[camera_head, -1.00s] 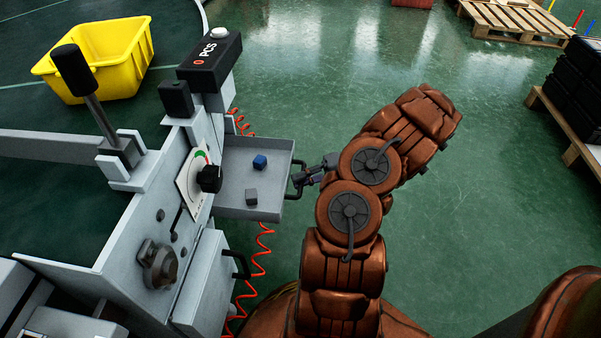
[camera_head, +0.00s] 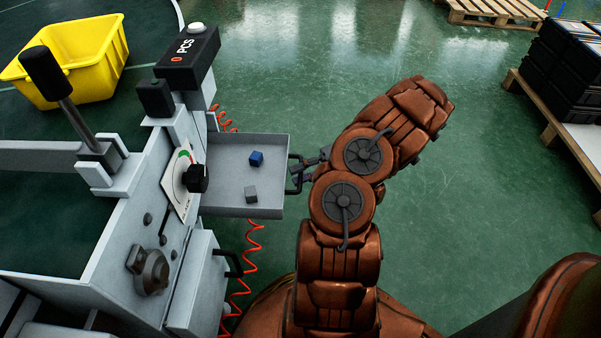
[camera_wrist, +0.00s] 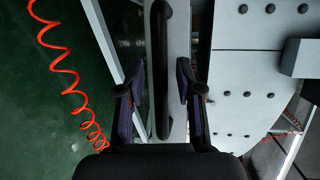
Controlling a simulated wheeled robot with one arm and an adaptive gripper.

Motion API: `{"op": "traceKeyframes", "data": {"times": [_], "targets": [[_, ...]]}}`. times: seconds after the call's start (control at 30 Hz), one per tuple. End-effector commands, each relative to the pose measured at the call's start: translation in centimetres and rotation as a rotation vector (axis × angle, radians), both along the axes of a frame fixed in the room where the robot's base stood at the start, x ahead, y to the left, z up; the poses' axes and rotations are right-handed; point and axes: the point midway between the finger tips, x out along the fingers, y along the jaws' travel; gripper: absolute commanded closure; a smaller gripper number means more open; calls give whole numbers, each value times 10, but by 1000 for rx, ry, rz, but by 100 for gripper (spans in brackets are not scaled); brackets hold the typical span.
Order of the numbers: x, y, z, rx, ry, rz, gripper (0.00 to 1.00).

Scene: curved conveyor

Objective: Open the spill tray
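The spill tray (camera_head: 231,185) is a shallow grey drawer standing well out from the right side of the grey machine. A blue cube and a grey cube lie in it. Its black bar handle (camera_head: 292,174) is on the right end. My gripper (camera_head: 302,172) is at this handle, partly hidden by my arm. In the wrist view the handle (camera_wrist: 158,40) runs lengthwise between my two fingers (camera_wrist: 160,72). The fingers look parted, with a gap on each side of the bar, so I see no firm grip.
The machine carries a black PCS box (camera_head: 190,58), a dial with a black knob (camera_head: 197,178) and a lever (camera_head: 47,73). A red coiled cable (camera_head: 248,265) hangs below the tray. A yellow bin (camera_head: 80,65) is at upper left. Green floor (camera_head: 480,180) is clear on the right.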

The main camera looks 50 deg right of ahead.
Motion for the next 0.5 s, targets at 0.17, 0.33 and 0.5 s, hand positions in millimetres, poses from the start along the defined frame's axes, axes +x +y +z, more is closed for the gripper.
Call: {"op": "traceKeyframes", "data": {"times": [0.17, 0.33, 0.5], "targets": [[0, 0, 0, 1, -1, -1, 61], [0, -1, 1, 0, 0, -1, 61], [-2, -6, 1, -2, -1, -2, 61]]}}
